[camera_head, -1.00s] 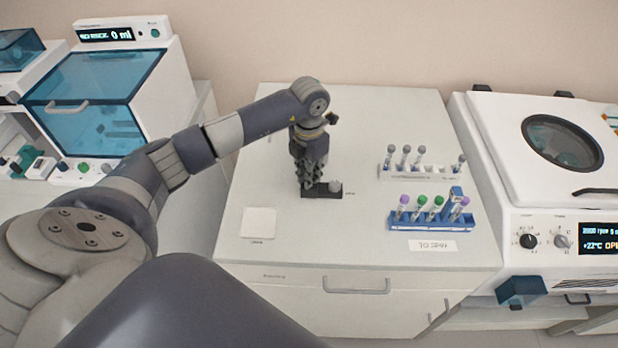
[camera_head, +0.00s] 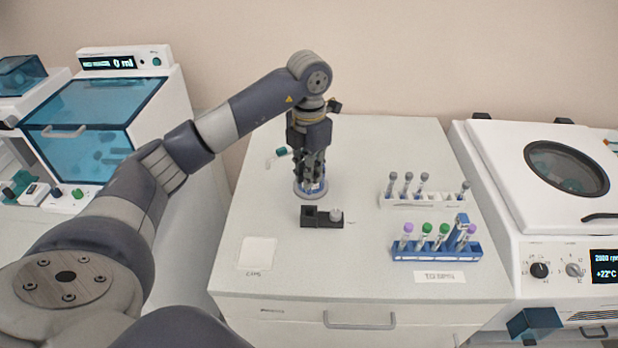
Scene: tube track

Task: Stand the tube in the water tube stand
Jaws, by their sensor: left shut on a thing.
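My left gripper (camera_head: 311,184) is shut, pointing down above the table behind the small black block. What it holds is mostly hidden by the fingers; I take it to be the tube. The small black block (camera_head: 311,223), likely the water tube stand, has a dark square opening at its left and a pale grey round piece (camera_head: 336,214) at its right. A round grey base with some blue (camera_head: 308,193) shows just below the fingertips; I cannot tell if they touch. My right gripper is not in view.
A white rack (camera_head: 408,200) holds several grey-capped tubes. A blue rack (camera_head: 432,254) holds purple- and green-capped tubes. A teal-and-white piece (camera_head: 280,153) shows left of the gripper. A white square pad (camera_head: 258,253) lies front left. A centrifuge (camera_head: 548,230) stands right. The table's left middle is clear.

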